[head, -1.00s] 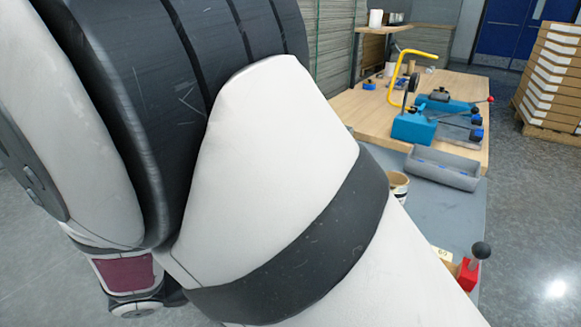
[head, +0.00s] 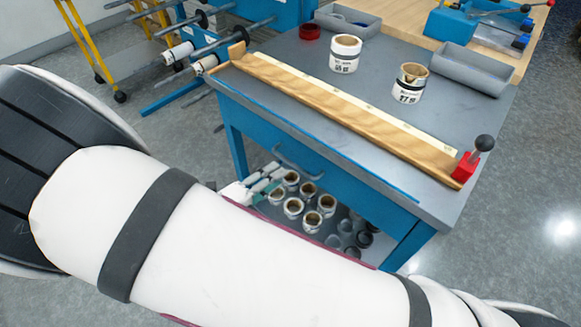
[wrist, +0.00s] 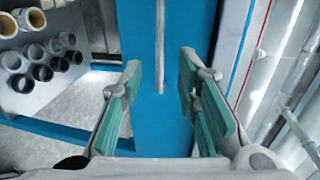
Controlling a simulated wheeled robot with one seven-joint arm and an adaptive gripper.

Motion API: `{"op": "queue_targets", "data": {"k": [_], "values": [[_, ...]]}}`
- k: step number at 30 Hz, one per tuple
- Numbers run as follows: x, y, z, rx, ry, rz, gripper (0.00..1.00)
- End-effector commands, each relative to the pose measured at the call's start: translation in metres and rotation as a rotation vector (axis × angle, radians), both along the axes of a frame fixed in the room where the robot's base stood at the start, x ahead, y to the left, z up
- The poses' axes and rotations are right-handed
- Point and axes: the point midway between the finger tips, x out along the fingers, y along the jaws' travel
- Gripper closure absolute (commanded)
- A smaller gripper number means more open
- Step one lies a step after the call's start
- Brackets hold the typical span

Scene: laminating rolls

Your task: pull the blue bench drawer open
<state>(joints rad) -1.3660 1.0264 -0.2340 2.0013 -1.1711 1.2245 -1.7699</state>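The blue drawer (head: 325,180) is the front panel under the grey bench top, with a grey bar handle (head: 298,160) on it. The drawer looks shut. My gripper (head: 262,186) is beside and below the handle in the head view, partly hidden behind my arm. The blue drawer front (wrist: 140,45) fills the middle there. The handle (wrist: 160,50) is a thin grey bar lying between the two fingers, apart from both pads.
The bench top (head: 300,52) carries a wooden board (head: 340,118), a red clamp (head: 468,165) with a black knob, and labelled rolls (head: 344,55). Several rolls (head: 293,207) stand on the shelf below. A yellow ladder (head: 90,50) stands at the back left. Floor is clear at right.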

Motion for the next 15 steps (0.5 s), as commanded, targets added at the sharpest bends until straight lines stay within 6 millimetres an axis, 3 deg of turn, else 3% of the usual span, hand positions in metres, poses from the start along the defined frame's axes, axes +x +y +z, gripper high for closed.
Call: {"op": "queue_targets", "data": {"k": [6,15], "values": [[0.030,-0.025,-0.009,0.000,0.000,-0.003,0.70],[0.049,-0.039,-0.013,0.001,-0.001,-0.002,0.70]]}}
